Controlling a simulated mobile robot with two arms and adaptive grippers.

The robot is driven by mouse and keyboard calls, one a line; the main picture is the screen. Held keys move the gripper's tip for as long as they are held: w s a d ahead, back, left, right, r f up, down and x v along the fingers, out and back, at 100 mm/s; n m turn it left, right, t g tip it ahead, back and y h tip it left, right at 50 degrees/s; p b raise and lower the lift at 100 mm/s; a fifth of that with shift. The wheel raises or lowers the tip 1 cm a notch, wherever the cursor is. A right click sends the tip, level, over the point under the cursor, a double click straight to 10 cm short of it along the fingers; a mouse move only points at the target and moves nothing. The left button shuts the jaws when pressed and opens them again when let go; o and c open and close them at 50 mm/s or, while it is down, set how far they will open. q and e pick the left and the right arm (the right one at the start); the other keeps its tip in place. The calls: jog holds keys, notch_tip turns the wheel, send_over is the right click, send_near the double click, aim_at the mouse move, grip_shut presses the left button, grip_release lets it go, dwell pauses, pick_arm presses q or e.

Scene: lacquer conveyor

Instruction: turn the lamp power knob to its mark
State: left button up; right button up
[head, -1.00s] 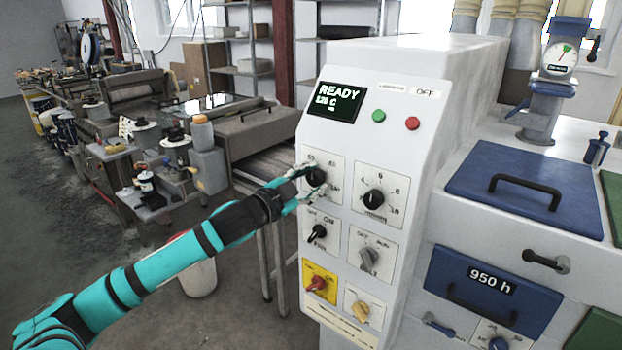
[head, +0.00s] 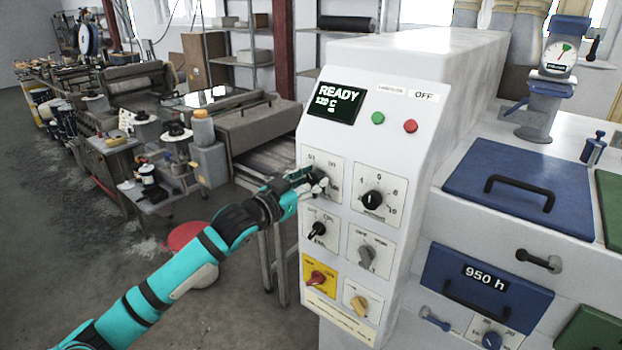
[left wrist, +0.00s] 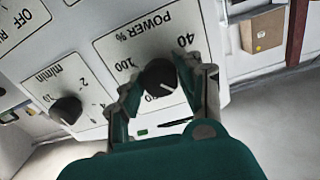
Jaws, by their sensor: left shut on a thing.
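The lamp power knob (left wrist: 160,76) is a round black knob on a white plate marked "POWER %", with 40 and 100 legible in the left wrist view. My left gripper (left wrist: 158,88) is shut on it, one finger on each side. In the head view my left gripper (head: 319,181) is at the upper left plate (head: 332,162) of the control panel and mostly covers the knob. I cannot tell which number the knob's pointer faces or where its mark is. My right gripper is not in view.
A black knob (head: 372,199) sits close to the right of the power plate, and a black switch (head: 317,230) below it. The display (head: 335,104) reads "READY". A green button (head: 377,118) and a red button (head: 410,126) are above. Open floor (head: 110,260) lies left.

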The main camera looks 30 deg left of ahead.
pick_arm(q)
jog(key=shift+f, duration=0.15)
jog(key=o, duration=1.1)
jog(key=shift+o, duration=0.2)
jog(key=s+a, duration=0.1)
jog(key=s, duration=1.1)
jog(key=shift+a, duration=0.15)
